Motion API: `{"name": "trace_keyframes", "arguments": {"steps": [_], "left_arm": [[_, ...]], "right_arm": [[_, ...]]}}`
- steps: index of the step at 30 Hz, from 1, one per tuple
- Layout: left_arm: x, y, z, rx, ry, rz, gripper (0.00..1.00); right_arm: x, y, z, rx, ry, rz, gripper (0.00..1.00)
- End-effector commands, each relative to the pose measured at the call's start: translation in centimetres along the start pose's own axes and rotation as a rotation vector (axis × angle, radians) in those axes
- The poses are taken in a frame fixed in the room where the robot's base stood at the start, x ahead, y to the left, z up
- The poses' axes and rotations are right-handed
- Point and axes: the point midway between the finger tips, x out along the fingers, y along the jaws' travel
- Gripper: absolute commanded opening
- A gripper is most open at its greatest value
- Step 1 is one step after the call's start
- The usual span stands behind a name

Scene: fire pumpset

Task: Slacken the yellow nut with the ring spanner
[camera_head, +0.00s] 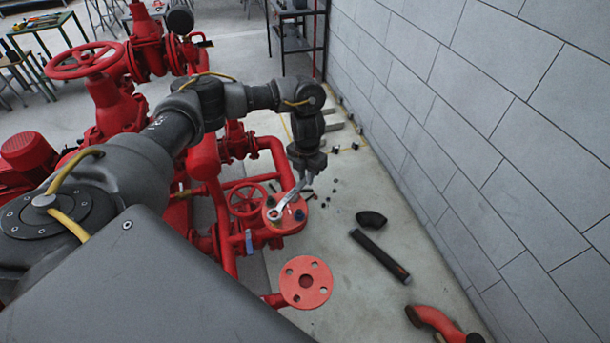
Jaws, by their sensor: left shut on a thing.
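My left gripper (305,173) points down over a red pipe flange (293,221) and is shut on a silver ring spanner (290,196). The spanner slants down to the left, and its ring end rests at or just above a fastener on the left side of the flange. I cannot tell whether the ring sits around it. The yellow nut is not clearly visible; the ring end hides that spot. A dark bolt head shows on the right of the flange. My right gripper is not in view.
A second red flange (306,282) stands nearer, below the first. Red pipes and a red handwheel (248,200) lie left of the spanner. A black pipe (380,256), a black elbow (371,219) and small parts lie on the floor. A grey block wall (500,130) bounds the right.

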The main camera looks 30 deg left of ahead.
Motion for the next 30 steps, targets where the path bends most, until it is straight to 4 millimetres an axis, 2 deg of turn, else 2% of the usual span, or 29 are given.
{"name": "trace_keyframes", "arguments": {"steps": [17, 30], "left_arm": [[0.0, -0.1, 0.2, 0.000, -0.001, 0.000, 0.00], [1.1, -0.1, 0.2, 0.000, -0.001, 0.000, 0.00]], "right_arm": [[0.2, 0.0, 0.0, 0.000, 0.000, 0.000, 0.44], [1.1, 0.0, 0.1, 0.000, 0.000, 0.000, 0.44]]}}
